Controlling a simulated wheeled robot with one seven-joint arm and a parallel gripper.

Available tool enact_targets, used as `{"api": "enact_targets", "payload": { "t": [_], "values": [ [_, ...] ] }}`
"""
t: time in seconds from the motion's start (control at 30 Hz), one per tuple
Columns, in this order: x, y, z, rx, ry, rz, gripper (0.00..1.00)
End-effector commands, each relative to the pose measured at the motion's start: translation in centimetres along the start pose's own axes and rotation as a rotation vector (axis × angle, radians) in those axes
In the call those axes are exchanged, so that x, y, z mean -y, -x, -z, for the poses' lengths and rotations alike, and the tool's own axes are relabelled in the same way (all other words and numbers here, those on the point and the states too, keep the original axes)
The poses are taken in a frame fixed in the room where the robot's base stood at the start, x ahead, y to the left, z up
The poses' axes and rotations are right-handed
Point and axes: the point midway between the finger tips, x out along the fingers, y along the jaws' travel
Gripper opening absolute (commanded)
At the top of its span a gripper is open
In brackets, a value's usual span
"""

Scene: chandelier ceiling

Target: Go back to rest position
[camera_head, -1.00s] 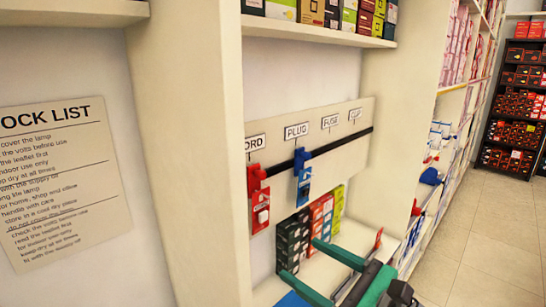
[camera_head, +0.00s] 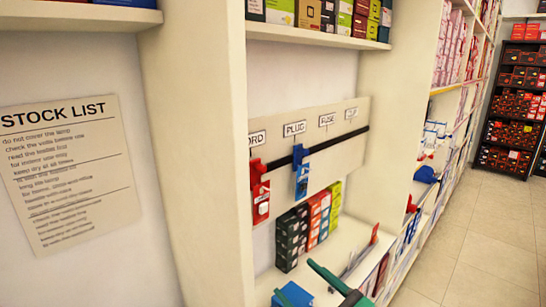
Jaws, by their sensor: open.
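A red pack (camera_head: 260,200) hangs under the CORD label and a blue pack (camera_head: 302,178) hangs under the PLUG label.
Several dark, red and green boxes (camera_head: 306,226) stand at the back of the lower shelf. A white upright panel (camera_head: 195,150) borders the bay, with a stock list (camera_head: 68,165) to its left. Open tiled floor (camera_head: 485,240) lies at the right, before a dark rack (camera_head: 512,105).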

Motion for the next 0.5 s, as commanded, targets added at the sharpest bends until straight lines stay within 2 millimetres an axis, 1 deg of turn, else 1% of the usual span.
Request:
{"api": "enact_targets", "payload": {
  "t": [0.03,0.2,0.27,0.4,0.5],
  "values": [
    [-0.8,-0.2,1.6,-0.014,0.019,0.021,0.68],
    [-2.9,-0.2,6.9,-0.086,0.155,0.120,0.68],
    [-3.7,0.1,8.7,-0.121,0.210,0.149,0.68],
    [-6.2,1.0,12.7,-0.212,0.354,0.200,0.68],
    [-8.2,2.0,15.2,-0.283,0.467,0.220,0.68]
  ]
}}
